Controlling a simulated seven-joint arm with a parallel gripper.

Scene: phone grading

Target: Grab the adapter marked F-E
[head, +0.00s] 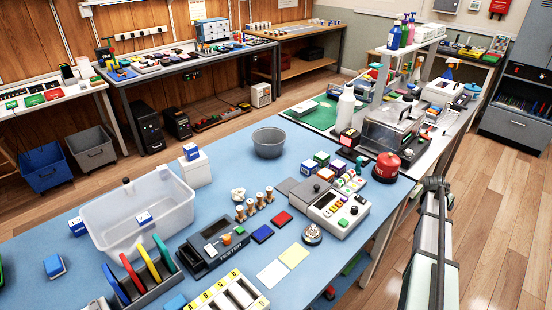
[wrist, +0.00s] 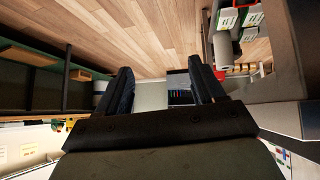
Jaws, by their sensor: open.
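No marking F-E can be read in either view, so I cannot tell which piece is that adapter. Several small blue-and-white blocks show in the head view. One block (head: 144,218) is at the clear plastic bin, one (head: 191,151) is on a white box (head: 196,170), and others (head: 77,226) (head: 54,266) are on the blue table at the left. My gripper (wrist: 161,76) shows in the wrist view, its two dark fingers apart with nothing between them. It faces wood floor and furniture, away from these blocks. The head view does not show my gripper.
Small coloured boxes stand near the panel device. Bare tabletop lies around the bowl.

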